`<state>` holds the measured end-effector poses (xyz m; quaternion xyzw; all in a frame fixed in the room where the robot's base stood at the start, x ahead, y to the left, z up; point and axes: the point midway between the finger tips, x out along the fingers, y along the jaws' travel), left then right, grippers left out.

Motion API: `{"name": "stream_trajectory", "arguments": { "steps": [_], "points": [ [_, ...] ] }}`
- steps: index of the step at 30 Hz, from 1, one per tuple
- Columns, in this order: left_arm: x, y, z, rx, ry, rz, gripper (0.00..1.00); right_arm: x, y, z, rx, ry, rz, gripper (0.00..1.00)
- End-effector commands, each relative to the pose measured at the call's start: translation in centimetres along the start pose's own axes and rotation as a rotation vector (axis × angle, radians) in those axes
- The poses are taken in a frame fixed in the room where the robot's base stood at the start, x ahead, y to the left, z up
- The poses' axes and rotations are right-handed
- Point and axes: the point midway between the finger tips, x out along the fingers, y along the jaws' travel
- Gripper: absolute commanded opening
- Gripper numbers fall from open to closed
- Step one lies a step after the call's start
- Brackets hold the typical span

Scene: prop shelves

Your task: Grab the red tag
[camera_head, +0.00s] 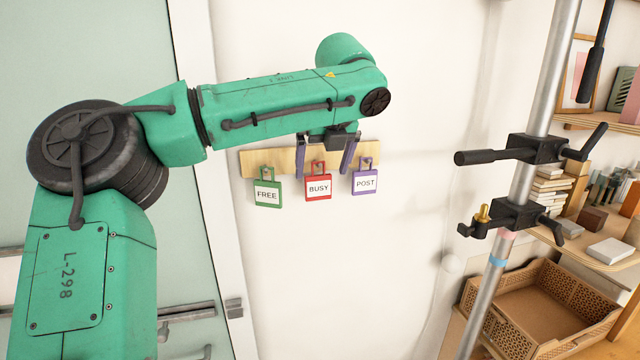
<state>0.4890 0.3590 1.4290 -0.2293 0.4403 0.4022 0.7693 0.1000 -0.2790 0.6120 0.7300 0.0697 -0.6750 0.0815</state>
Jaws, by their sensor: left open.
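The red tag (318,188), marked BUSY, hangs in the middle of a wooden rail (256,163) on the white wall. A green tag (267,194) marked FREE hangs to its left, and a purple tag (365,183) marked POST hangs to its right. My left gripper (323,172) is open, its two fingers pointing down in front of the rail. In the picture the top of the red tag lies between the fingers. I cannot tell how deep the fingers are relative to the tag. My right gripper is not in view.
A metal pole (528,175) with black clamps stands to the right. Behind it are shelves with books and boxes (608,250) and a brown crate (587,330) below. A pale green door (190,255) with a handle is at the left. The wall below the tags is clear.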

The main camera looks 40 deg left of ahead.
Motion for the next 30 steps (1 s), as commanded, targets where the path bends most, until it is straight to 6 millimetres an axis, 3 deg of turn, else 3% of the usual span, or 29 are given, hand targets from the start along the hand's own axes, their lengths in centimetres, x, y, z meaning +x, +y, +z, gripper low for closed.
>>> {"name": "stream_trajectory", "arguments": {
  "steps": [10,17,23,30],
  "points": [
    [5.4,-0.2,-0.3,-0.002,0.002,0.001,1.0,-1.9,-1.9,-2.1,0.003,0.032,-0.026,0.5],
    [5.9,-0.2,-0.4,-0.003,-0.001,-0.001,1.0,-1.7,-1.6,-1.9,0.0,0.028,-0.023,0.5],
    [5.9,-0.2,-0.4,-0.003,-0.001,-0.001,0.23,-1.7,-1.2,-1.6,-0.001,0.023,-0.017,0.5],
    [5.9,-0.2,-0.4,-0.003,0.0,0.0,0.22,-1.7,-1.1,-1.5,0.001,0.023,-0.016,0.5]
  ]
}}
